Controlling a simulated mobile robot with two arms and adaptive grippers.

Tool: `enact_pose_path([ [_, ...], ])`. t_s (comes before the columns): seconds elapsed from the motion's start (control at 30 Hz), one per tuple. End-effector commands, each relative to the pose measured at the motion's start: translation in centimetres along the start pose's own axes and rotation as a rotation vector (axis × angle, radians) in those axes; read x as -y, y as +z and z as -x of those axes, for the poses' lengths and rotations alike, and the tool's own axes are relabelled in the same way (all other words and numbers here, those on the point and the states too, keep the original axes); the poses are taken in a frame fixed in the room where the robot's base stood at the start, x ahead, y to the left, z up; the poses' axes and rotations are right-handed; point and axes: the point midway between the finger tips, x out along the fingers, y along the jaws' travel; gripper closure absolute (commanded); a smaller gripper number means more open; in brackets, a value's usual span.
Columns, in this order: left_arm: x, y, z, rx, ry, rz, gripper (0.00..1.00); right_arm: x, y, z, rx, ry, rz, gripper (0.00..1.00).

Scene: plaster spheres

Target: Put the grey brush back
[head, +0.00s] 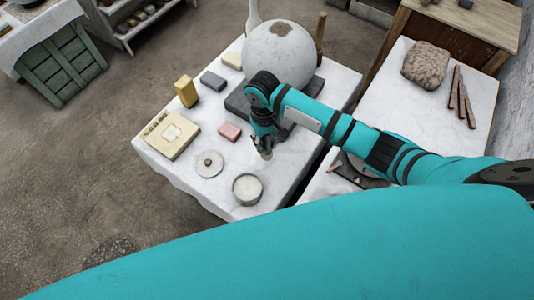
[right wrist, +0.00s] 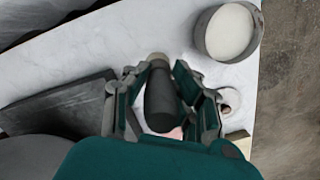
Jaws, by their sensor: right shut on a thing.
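The grey brush (right wrist: 161,103) is a dark grey rounded body with a paler beige end, held between the fingers of my right gripper (right wrist: 160,85) in the right wrist view. In the head view my right gripper (head: 264,140) points down over the white-topped table (head: 290,165). The pale end of the brush (head: 267,154) shows below the fingers, and whether it touches the table is unclear. A round tin (head: 247,188) with white contents stands nearer the front edge; it also shows in the right wrist view (right wrist: 227,33). My left gripper is out of view.
A large plaster sphere (head: 279,53) rests on a dark slab (head: 238,104) behind the gripper. A pink block (head: 230,131), a flat disc (head: 209,164), a cream box (head: 171,134) and a yellow block (head: 187,91) lie left. A side table (head: 405,100) holds a stone (head: 426,65).

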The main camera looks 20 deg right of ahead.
Motion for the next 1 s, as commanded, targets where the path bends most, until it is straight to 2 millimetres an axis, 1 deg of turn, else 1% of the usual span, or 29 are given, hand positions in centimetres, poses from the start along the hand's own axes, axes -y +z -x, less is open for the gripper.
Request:
enact_pose_path([
  [0.03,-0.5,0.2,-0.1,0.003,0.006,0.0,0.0,0.0,-0.1,-0.7,0.002,0.001,0.0,1.0],
  [0.13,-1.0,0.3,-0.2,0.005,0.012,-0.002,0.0,0.0,-0.2,-1.4,0.0,0.0,0.001,1.0],
  [0.27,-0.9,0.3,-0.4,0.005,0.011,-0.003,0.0,0.0,-0.3,-2.6,0.001,0.001,0.001,1.0],
  [0.4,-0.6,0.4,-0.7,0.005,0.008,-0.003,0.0,0.1,-0.5,-4.6,0.001,0.001,0.0,1.0],
  [0.43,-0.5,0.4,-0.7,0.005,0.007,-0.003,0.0,0.1,-0.6,-4.9,0.0,0.0,0.0,1.0],
  [0.8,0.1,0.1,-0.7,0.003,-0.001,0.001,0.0,0.0,-0.6,-5.3,0.0,0.0,0.0,1.0],
  [0.83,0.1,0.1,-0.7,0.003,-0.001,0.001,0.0,0.0,-0.6,-5.4,0.0,0.0,0.0,0.75],
  [1.0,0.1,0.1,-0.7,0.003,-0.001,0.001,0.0,0.0,-0.6,-5.3,0.0,0.0,0.001,0.53],
])
